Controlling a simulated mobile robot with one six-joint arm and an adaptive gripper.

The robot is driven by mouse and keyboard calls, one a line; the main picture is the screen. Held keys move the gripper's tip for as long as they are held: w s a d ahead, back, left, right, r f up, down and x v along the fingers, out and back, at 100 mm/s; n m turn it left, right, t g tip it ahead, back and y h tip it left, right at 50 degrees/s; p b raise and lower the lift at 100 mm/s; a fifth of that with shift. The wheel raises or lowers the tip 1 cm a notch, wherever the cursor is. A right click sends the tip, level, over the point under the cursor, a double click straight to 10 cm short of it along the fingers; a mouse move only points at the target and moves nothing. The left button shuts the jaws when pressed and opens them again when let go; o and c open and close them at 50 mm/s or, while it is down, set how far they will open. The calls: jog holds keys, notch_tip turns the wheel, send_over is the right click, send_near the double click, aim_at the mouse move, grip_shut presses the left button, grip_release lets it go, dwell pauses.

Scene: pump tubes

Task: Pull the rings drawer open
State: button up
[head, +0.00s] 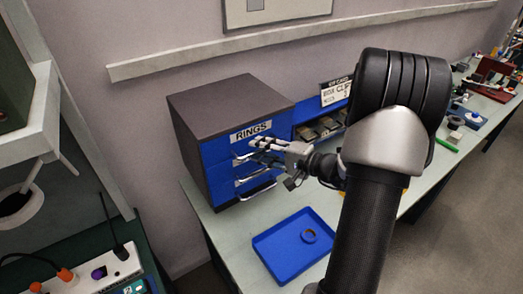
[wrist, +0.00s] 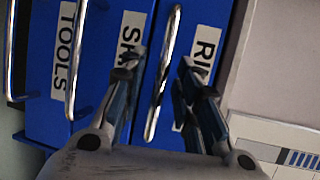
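The rings drawer (head: 222,147) is the top blue drawer of a cabinet, with a white RINGS label (head: 251,132). It looks shut, flush with the drawers below. Its silver bar handle (wrist: 164,70) runs lengthwise between my fingers in the wrist view. My gripper (head: 258,146) is at the front of this drawer, by the handle. In the wrist view my gripper (wrist: 160,82) is open, one finger on each side of the bar with gaps between. The RINGS label is partly hidden by the right finger there. I cannot tell how deep the fingers reach past the bar.
Two more drawers with bar handles, the middle one (wrist: 118,45) and the TOOLS one (wrist: 50,60), lie below. A parts bin (head: 320,128) stands right of the cabinet.

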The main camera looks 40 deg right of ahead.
jog(key=shift+w+a, duration=0.1)
jog(key=shift+w, duration=0.05)
jog(key=shift+c, duration=0.2)
grip_shut()
dwell(0.6)
